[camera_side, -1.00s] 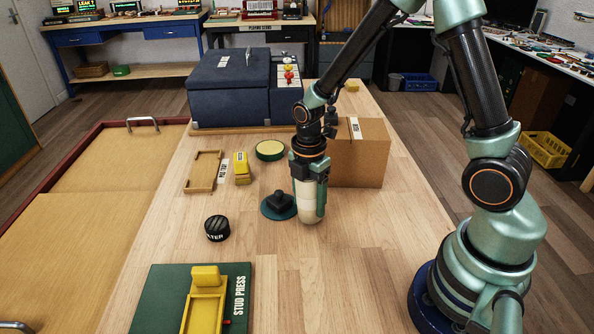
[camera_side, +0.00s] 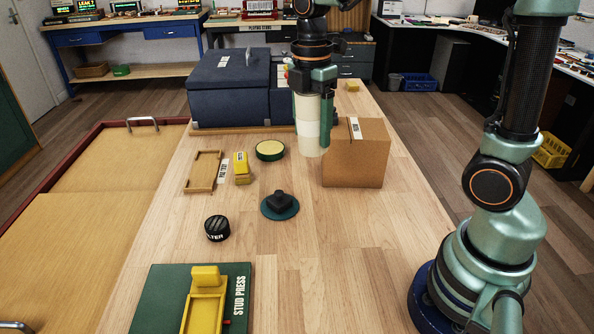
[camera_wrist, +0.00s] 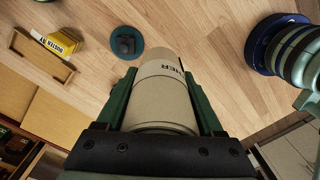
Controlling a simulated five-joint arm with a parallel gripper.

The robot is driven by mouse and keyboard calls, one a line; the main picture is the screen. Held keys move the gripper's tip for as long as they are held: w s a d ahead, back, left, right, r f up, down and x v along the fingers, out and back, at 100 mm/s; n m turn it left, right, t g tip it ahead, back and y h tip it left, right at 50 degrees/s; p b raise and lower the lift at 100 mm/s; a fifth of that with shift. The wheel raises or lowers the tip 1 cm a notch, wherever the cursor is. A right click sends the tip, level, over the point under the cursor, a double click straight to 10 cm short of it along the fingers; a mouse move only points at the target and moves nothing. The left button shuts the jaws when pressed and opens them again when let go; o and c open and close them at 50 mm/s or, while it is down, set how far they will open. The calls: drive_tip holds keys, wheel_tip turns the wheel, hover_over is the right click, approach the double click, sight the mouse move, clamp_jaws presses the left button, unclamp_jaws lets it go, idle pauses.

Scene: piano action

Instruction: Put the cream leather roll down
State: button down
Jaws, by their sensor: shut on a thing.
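The cream leather roll (camera_side: 311,128) is upright in my gripper (camera_side: 316,100), raised well above the wooden table. In the side view it hangs in front of the blue case and beside the cardboard box. My gripper is shut on it, with a green finger along each side. In the wrist view the roll (camera_wrist: 162,95) fills the space between the fingers (camera_wrist: 165,110), with part of a dark printed label showing. The roll's lower end touches nothing that I can see.
A dark knob on a round teal base (camera_side: 279,205) stands mid-table. A cardboard box (camera_side: 357,160), a green-rimmed round pad (camera_side: 270,150), a yellow block (camera_side: 241,168), a wooden frame (camera_side: 203,172), a black cap (camera_side: 217,228) and the stud press (camera_side: 190,300) surround it.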

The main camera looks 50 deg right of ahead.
sight(318, 146)
drive_tip(key=m, duration=0.3)
drive_tip(key=f+m, duration=0.1)
drive_tip(key=shift+s+m, duration=0.25)
drive_tip(key=shift+m, duration=0.05)
drive_tip(key=m, duration=0.3)
drive_tip(key=shift+s+f, duration=0.15)
drive_tip(key=shift+f, duration=0.2)
drive_tip(key=m, duration=0.3)
drive_tip(key=f+m, duration=0.1)
drive_tip(key=m, duration=0.1)
drive_tip(key=shift+s, duration=0.3)
drive_tip(key=m, duration=0.4)
drive_tip(key=shift+s+f+m, duration=0.2)
drive_tip(key=shift+f+m, duration=0.1)
drive_tip(key=shift+f, duration=0.1)
drive_tip(key=r, duration=0.1)
drive_tip(key=w+r, duration=0.1)
drive_tip(key=r+t, duration=0.1)
drive_tip(key=shift+w+d+r, duration=0.15)
drive_tip(key=shift+w+r, duration=0.05)
drive_tip(key=shift+w, duration=0.15)
wheel_tip(318, 146, down, 19)
drive_tip(key=shift+f, duration=0.2)
drive_tip(key=shift+f, duration=0.1)
